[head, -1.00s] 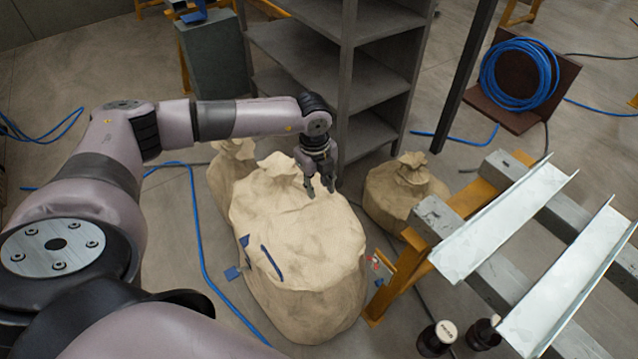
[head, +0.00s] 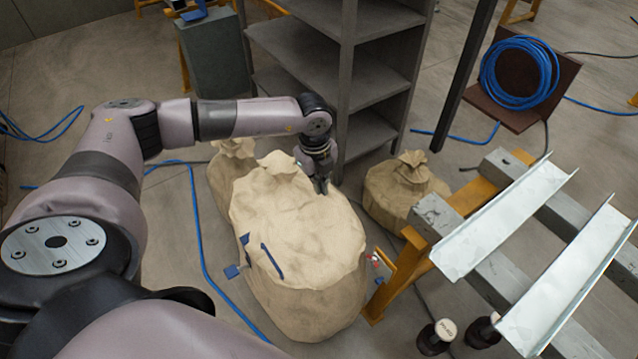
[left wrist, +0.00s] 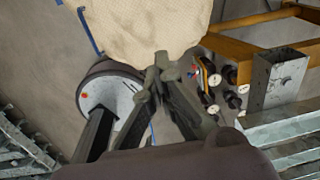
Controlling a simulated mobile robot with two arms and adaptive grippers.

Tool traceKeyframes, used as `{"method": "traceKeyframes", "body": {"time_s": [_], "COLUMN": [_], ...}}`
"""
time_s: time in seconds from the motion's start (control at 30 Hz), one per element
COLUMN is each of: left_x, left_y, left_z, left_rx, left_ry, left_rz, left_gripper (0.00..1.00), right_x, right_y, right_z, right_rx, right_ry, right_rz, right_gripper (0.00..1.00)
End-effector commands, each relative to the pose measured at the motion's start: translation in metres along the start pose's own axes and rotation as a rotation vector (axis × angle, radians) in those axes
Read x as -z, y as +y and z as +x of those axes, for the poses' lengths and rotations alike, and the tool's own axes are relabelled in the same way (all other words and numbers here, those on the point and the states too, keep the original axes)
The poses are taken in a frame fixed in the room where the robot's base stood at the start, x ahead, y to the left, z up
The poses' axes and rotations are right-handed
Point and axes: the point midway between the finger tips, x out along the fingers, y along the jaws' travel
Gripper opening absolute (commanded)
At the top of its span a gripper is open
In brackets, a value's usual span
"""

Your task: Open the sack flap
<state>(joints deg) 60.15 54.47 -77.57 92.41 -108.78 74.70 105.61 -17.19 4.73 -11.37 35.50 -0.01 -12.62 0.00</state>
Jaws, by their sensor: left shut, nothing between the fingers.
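A large tan sack (head: 300,245) stands on the floor in the middle of the head view. Its top is broad and wrinkled, with a dark blue strip (head: 272,262) on its near left side. My left gripper (head: 322,190) is over the sack's far right part, fingers together, with nothing held. I cannot tell whether the fingertips touch the sack. In the left wrist view the gripper's fingertips (left wrist: 162,72) meet near the edge of the sack (left wrist: 150,22). My right gripper is not in view.
A grey shelf unit (head: 348,75) stands just behind the sack. Smaller sacks stand behind left (head: 228,165) and at right (head: 400,190). An orange-legged rack with metal channels (head: 505,222) is close on the right. A blue hose (head: 200,245) runs along the floor at left.

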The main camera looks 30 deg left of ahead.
Motion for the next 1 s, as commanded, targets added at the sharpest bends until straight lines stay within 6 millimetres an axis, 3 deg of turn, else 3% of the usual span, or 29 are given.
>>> {"method": "traceKeyframes", "body": {"time_s": [0.57, 1.0], "left_x": [-0.0001, -0.0001], "left_y": [0.0000, 0.0000], "left_z": [0.0000, 0.0000], "left_rx": [0.000, 0.000], "left_ry": [0.000, 0.000], "left_rz": [0.000, 0.000], "left_gripper": [0.00, 0.28], "right_x": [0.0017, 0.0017], "right_y": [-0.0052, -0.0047], "right_z": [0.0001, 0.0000], "right_rx": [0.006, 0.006], "right_ry": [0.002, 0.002], "right_rz": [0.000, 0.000], "right_gripper": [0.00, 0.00]}}
